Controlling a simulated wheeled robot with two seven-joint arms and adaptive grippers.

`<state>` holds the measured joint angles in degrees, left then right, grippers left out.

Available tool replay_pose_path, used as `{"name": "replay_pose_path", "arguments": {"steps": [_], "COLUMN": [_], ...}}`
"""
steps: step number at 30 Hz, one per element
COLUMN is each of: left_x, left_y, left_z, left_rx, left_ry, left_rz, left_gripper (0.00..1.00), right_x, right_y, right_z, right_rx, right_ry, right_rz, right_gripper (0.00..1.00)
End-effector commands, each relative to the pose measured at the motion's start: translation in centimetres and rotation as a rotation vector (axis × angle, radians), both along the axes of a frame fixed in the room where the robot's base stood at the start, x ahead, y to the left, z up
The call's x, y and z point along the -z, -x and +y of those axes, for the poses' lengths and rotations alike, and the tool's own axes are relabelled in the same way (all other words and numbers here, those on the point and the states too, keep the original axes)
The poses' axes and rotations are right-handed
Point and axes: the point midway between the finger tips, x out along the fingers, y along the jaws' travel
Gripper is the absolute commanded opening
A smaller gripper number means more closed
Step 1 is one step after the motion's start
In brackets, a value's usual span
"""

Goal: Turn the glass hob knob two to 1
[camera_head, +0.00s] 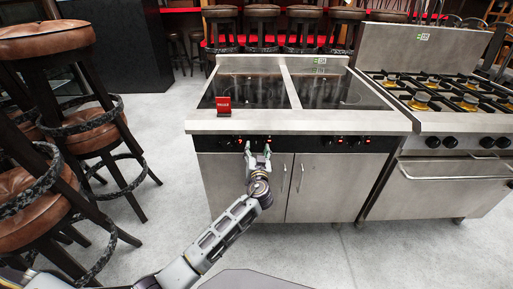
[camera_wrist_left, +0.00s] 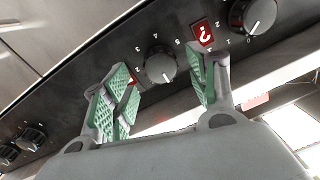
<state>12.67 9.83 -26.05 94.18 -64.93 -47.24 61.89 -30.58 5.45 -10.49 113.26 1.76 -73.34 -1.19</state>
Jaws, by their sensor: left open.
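The glass hob (camera_head: 290,88) has a steel frame and a black front panel (camera_head: 302,142) with knobs and small red lights. My left gripper (camera_head: 258,149) is at the left part of this panel, open and empty. In the left wrist view, a round dark knob with a grey face (camera_wrist_left: 160,65) shows between the open green-padded fingers of my left gripper (camera_wrist_left: 161,80), apart from both. Digits 3, 4 and 5 show around it. A second knob (camera_wrist_left: 254,16) is to the right, near digits 0 and 1. I cannot tell which is knob two. My right gripper is not in view.
A gas range (camera_head: 440,100) stands right of the hob. A red sign (camera_head: 224,105) stands on the hob's left front. Brown stools (camera_head: 75,110) stand at the left. The floor (camera_head: 150,225) in front is clear. More knobs (camera_wrist_left: 30,138) show in the wrist view.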

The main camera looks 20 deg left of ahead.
Motion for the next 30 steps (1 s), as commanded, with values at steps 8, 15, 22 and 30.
{"name": "replay_pose_path", "arguments": {"steps": [8, 15, 22, 30], "left_x": [0.0, 0.0, 0.0, 0.0], "left_y": [-2.0, -2.5, -2.5, -2.4], "left_z": [0.7, 0.9, 0.9, 0.9], "left_rx": [0.000, 0.000, 0.000, 0.000], "left_ry": [-0.001, 0.000, 0.000, -0.001], "left_rz": [-0.001, 0.000, 0.000, 0.000], "left_gripper": [0.58, 0.58, 0.58, 0.24], "right_x": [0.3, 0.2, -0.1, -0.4], "right_y": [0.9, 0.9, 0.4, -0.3], "right_z": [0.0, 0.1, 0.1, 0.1], "right_rx": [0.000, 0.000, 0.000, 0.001], "right_ry": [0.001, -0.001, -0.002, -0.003], "right_rz": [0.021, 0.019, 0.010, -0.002], "right_gripper": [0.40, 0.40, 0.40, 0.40]}}
